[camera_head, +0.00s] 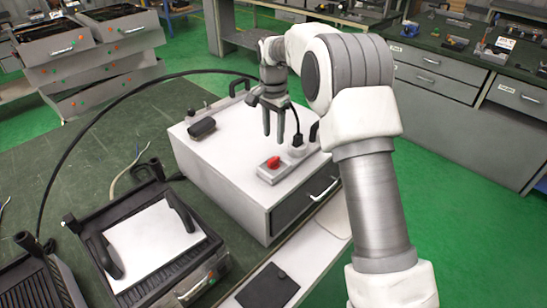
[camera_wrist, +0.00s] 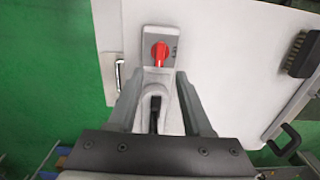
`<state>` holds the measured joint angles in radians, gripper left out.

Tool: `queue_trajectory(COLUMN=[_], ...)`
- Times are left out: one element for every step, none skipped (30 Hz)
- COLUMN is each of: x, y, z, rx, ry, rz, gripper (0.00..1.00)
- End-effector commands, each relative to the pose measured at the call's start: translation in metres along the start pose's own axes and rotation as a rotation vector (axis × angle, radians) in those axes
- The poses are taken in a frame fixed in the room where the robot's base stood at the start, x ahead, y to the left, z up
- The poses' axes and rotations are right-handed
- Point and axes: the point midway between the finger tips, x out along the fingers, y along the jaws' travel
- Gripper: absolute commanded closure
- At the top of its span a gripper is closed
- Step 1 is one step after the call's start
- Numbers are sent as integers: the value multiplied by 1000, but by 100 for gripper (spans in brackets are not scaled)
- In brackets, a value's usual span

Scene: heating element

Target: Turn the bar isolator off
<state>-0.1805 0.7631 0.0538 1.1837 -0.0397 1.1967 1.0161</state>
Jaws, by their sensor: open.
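The bar isolator is a red rotary knob (camera_head: 273,162) on a grey plate (camera_head: 284,172), near the front edge of a white box (camera_head: 228,154). In the wrist view the red knob (camera_wrist: 160,52) points roughly up and down the picture, with small dark marks on the plate to its right. My gripper (camera_head: 274,137) is open and empty, pointing down above the box, apart from the knob. In the wrist view my gripper (camera_wrist: 161,78) has its fingertips on either side, just below the knob in the picture. The marks are too small to read.
A grey plug (camera_head: 298,149) with a black cable stands beside the knob; it shows between my fingers in the wrist view (camera_wrist: 155,105). A black brush (camera_head: 202,128) lies on the box. A press-like device (camera_head: 150,240) stands on the green bench to the left.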

Motion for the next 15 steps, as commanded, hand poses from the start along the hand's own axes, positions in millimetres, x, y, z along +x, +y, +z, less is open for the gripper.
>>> queue_trajectory(x=[13,20,29,36,42,49,55,61,67,71,76,80,84,86,89], y=[1,1,1,1,1,1,1,1,1,1,0,0,0,0,0], z=[0,0,0,1,0,0,0,0,0,0,0,0,0,0,0], rx=[0,0,0,0,-1,-1,-1,-1,-1,-1,-1,0,0,0,0], ry=[-2,-2,-3,-3,-2,-2,-1,-2,-1,0,0,0,0,0,0], rz=[2,3,3,3,2,2,2,3,2,1,2,2,1,0,0], gripper=[50,50,50,50,50,50,50,50,50,50,50,50,50,50,50])
